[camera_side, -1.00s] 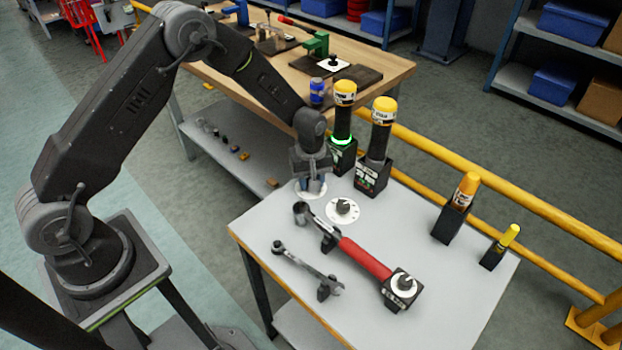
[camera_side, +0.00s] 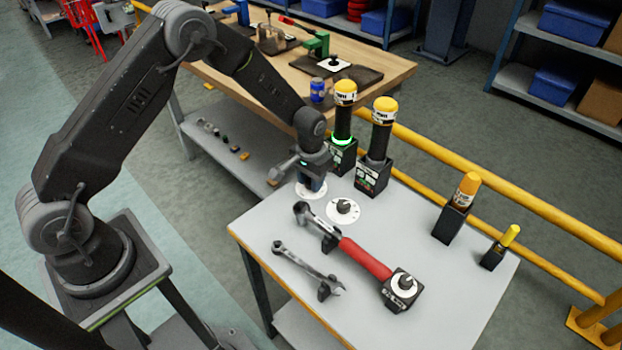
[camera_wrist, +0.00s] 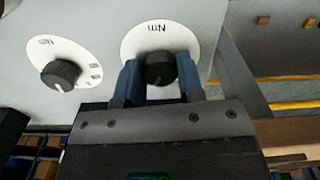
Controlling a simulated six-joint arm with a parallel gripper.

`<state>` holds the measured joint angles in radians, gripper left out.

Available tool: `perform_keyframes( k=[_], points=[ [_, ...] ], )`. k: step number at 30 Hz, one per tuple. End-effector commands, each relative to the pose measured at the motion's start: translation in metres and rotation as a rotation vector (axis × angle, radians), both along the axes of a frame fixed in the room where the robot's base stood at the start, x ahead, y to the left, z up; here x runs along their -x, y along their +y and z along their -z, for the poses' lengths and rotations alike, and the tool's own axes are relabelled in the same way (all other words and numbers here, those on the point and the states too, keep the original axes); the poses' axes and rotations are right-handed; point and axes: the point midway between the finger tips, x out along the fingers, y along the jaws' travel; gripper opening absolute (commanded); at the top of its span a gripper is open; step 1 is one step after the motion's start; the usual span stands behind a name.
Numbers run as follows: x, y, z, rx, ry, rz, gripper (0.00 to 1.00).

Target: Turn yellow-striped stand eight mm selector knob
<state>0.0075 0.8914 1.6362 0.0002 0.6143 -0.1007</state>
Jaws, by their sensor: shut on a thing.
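A black selector knob (camera_wrist: 159,68) sits on a round white dial (camera_wrist: 160,38) in the wrist view. My gripper (camera_wrist: 160,80) has its two blue fingers on either side of this knob, shut on it. In the side view, my gripper (camera_side: 312,184) points down at the white dial (camera_side: 306,194), hiding most of the knob. Behind it stands a black stand (camera_side: 342,157) with a yellow-topped tool and a lit green ring. A second black stand (camera_side: 371,177) with a larger yellow-topped tool is to its right. I cannot make out yellow stripes or the size marking.
A second dial with a black knob (camera_side: 343,207) is close to the right of my gripper; it also shows in the wrist view (camera_wrist: 60,74). A red-handled wrench (camera_side: 365,258) and an open-ended wrench (camera_side: 308,268) lie in front.

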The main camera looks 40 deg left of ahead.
Motion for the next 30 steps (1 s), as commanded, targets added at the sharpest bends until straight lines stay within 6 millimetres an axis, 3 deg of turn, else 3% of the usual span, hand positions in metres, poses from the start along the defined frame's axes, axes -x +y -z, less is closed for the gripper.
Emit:
perform_keyframes(
  k=[18, 30],
  points=[
    [-0.0005, 0.0007, -0.0002, 0.0, -0.002, 0.531, 0.11],
    [-0.0007, 0.0008, -0.0002, 0.0, -0.002, 0.687, 0.11]
  ],
)
